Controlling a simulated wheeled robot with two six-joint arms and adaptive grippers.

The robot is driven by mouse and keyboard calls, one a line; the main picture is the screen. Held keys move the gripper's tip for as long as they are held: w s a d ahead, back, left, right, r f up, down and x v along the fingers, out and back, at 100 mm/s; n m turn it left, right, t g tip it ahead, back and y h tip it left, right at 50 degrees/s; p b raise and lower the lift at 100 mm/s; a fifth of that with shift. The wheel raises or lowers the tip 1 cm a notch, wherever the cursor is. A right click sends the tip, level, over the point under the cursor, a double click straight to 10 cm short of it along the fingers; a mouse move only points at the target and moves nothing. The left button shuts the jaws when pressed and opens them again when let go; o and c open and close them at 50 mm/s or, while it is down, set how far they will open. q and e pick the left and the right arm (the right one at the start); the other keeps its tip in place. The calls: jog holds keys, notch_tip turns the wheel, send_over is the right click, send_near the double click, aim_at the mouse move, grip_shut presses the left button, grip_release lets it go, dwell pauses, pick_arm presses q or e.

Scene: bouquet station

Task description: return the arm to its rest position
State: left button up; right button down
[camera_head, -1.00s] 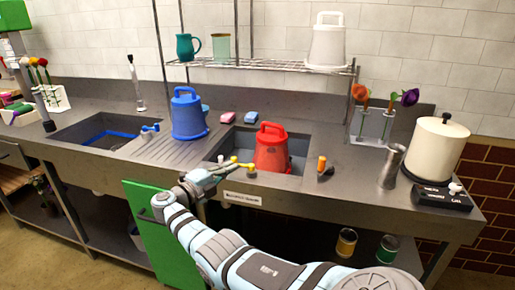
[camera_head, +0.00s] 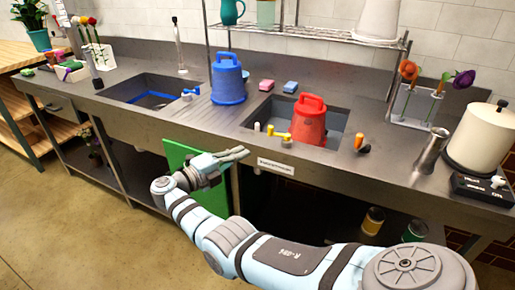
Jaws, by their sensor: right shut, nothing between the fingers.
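My right arm reaches in from the lower right of the head view. Its gripper (camera_head: 236,155) is shut and empty, with the fingers pointing right. It hangs in front of the counter's front edge, near the open green cabinet door (camera_head: 192,172). The left gripper does not show.
A metal cup (camera_head: 430,151) and cream pot (camera_head: 480,138) stand at right. The floor (camera_head: 130,235) at left is clear.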

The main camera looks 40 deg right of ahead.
jog(key=shift+s+a+r, duration=0.1)
jog(key=shift+a, duration=0.65)
